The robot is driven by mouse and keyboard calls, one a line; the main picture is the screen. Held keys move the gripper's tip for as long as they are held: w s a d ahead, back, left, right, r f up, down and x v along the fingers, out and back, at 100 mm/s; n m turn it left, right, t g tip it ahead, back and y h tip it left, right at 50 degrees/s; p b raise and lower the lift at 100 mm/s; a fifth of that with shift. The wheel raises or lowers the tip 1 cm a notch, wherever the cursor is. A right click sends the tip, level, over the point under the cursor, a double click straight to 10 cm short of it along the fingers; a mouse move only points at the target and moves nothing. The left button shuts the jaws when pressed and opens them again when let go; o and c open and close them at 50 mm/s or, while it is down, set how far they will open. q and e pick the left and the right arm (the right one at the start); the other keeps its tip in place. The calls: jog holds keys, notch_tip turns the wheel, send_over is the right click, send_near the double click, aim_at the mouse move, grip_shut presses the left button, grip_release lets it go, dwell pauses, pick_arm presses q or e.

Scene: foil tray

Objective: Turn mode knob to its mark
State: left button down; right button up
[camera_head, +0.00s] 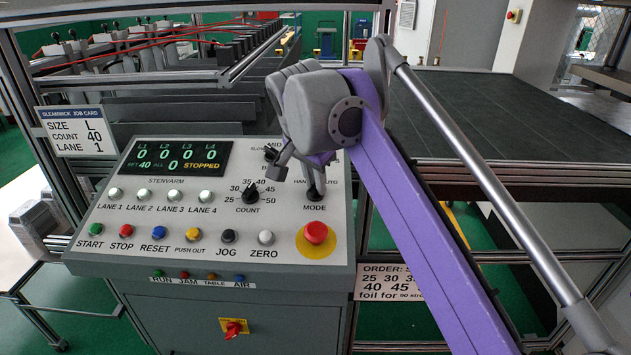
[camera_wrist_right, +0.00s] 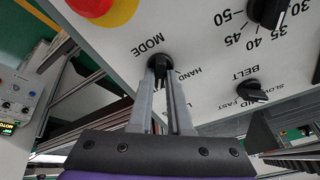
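The black mode knob (camera_head: 315,193) is on the right part of the sloped grey control panel (camera_head: 100,230), above its MODE label. The HAND and AUTO lettering above it is partly hidden by my arm. In the right wrist view the mode knob (camera_wrist_right: 160,64) sits at the tips of my right gripper (camera_wrist_right: 160,78). One finger is on each side of its grip, with hardly any gap showing. HAND is readable beside the right finger; the knob's exact pointing direction is hard to see. In the head view my purple right arm reaches over the panel. My left gripper is not in view.
The count knob (camera_head: 251,194) and belt knob (camera_wrist_right: 252,92) are nearby. A red stop button (camera_head: 315,233) on yellow lies just below the mode knob. Lamps, push buttons and a display (camera_head: 173,158) reading STOPPED fill the left. A dark table (camera_head: 500,115) is behind right.

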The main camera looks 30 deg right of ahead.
jog(key=o, duration=0.4)
jog(key=shift+c, duration=0.2)
jog(key=v, duration=1.1)
jog(key=shift+f, duration=0.1)
